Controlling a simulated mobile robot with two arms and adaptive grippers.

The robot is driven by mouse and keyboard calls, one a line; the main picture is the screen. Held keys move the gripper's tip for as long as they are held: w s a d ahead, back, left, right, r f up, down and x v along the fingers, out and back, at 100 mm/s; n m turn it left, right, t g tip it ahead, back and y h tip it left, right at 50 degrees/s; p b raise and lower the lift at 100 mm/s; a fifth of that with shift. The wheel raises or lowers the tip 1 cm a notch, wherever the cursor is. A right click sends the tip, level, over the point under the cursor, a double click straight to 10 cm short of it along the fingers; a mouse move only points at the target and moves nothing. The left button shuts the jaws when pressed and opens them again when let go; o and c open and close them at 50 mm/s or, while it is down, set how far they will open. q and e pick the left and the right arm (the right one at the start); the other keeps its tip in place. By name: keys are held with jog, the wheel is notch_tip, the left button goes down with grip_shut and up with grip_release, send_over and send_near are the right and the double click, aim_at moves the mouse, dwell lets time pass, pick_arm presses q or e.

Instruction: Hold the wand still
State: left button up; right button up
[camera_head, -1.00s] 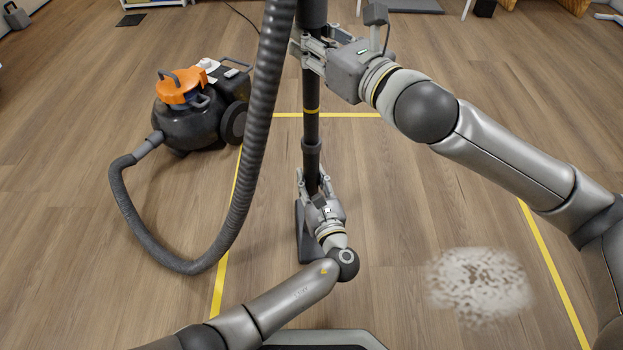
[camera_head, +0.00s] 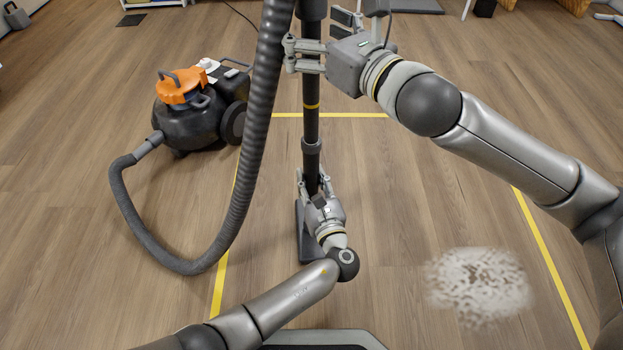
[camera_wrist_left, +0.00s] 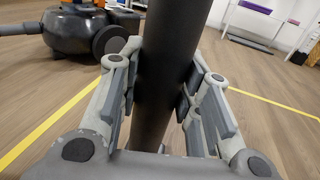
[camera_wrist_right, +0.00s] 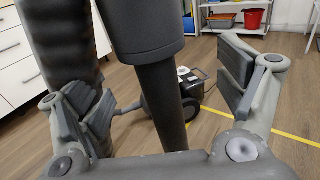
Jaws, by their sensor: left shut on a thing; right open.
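The wand (camera_head: 311,125) is a dark upright tube with a yellow band, joined to a flat dark floor head (camera_head: 305,235). My left gripper (camera_head: 318,190) is shut on the lower wand; its pads press both sides of the tube in the left wrist view (camera_wrist_left: 160,100). My right gripper (camera_head: 305,55) is open higher up. In the right wrist view the wand (camera_wrist_right: 158,95) stands between its spread fingers, with a gap on the right side. The ribbed hose (camera_head: 258,110) runs beside the wand; it passes close behind the left finger in that view (camera_wrist_right: 62,50).
A black vacuum body with an orange top (camera_head: 183,90) stands on the left, joined to the hose. Yellow tape (camera_head: 545,255) marks an area of wood floor. A pale patch of debris (camera_head: 480,283) lies at lower right. Open floor surrounds these.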

pick_arm(q)
jog(key=shift+f, duration=0.1)
pick_arm(e)
jog(key=shift+s+d, duration=0.1)
jog(key=v, duration=1.1)
jog(key=shift+s+d, duration=0.3)
pick_arm(q)
jog(key=o, duration=0.6)
jog(key=shift+r, duration=0.2)
jog(key=shift+c, duration=0.2)
jog(key=o, duration=0.5)
jog(key=shift+o, duration=0.2)
jog(key=shift+f, duration=0.1)
jog(key=shift+f, duration=0.1)
